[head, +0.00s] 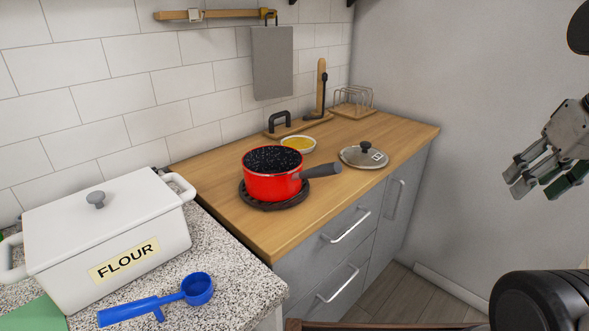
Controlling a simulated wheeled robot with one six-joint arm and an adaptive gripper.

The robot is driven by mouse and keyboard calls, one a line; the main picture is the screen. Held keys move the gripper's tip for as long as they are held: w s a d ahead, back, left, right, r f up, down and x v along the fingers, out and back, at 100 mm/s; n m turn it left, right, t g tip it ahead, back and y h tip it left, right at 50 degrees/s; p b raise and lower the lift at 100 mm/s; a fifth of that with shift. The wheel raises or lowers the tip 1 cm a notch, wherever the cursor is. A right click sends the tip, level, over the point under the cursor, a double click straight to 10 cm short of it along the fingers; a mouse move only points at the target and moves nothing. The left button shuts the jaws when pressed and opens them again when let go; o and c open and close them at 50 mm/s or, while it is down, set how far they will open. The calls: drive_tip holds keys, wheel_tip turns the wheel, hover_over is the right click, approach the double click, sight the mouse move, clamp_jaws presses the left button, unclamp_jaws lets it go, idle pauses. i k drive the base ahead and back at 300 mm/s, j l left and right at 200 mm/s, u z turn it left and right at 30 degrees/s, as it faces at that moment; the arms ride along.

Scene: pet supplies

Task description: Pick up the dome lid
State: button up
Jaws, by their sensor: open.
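The dome lid (363,155) is a round, glassy lid with a metal rim and a dark knob on top. It lies on the wooden counter, right of the red pot and near the counter's front edge. The red pot (269,186) stands uncovered on a dark trivet, its dark handle pointing right toward the lid, with dark speckled contents. My gripper (536,191) is at the far right, in front of the grey wall. It is open and empty, well away from the lid.
A shallow bowl with yellow contents (298,145) stands behind the pot. A wire rack (353,103) and a board with a black handle (292,127) are at the back. A white flour bin (110,240) and a blue scoop (195,288) are on the speckled counter at left.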

sight(363, 156)
drive_tip(key=i+l+u, duration=0.5)
drive_tip(key=i+l, duration=0.3)
drive_tip(key=l, duration=0.15)
